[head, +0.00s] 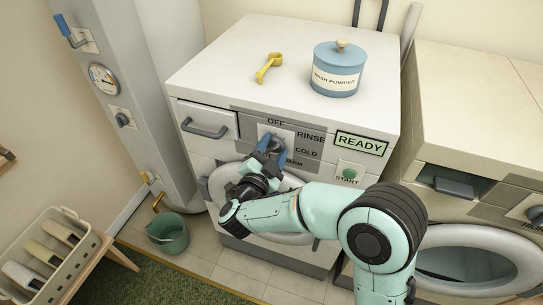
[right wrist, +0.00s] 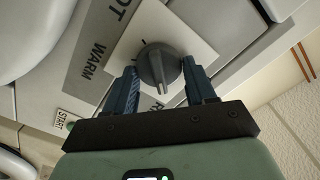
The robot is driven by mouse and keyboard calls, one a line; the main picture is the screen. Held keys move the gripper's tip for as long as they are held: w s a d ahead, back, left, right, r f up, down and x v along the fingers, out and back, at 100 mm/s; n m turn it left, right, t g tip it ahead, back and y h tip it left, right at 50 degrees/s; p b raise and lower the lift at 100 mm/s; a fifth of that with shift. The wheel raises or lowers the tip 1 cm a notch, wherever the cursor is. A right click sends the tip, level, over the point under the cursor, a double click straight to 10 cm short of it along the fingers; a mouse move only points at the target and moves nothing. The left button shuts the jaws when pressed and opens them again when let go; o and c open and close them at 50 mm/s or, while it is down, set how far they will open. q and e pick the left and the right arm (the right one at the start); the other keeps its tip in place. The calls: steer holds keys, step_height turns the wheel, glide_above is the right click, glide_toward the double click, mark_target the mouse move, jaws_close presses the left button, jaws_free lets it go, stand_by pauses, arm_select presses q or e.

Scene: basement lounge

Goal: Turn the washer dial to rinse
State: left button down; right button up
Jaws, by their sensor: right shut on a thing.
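The washer (head: 225,80) is a white front-loader with a grey dial panel marked OFF, RINSE, COLD and WARM. Its dark grey dial (right wrist: 158,65) sits on a pale square plate and shows between my blue fingers in the right wrist view. My right gripper (head: 271,146) reaches up to the panel from the front and is shut on the dial (right wrist: 160,88). In the head view the fingers mostly hide the dial. In the right wrist view HOT is partly cut off, WARM is readable, and a finger covers another label. My left gripper is not in view.
A green START button (head: 349,174) and a READY display (head: 360,144) are right of the dial. A drawer handle (head: 205,129) is to its left. A blue wash powder jar (head: 338,72) and yellow scoop (head: 269,66) stand on top. A green bucket (head: 168,233) is on the floor.

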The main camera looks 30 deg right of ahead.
steer(key=shift+m+b, duration=0.65)
steer(key=shift+m, duration=0.05)
steer(key=o, duration=1)
steer(key=v, duration=1.3)
steer(key=shift+s+a, duration=0.1)
steer(key=shift+s, duration=0.1)
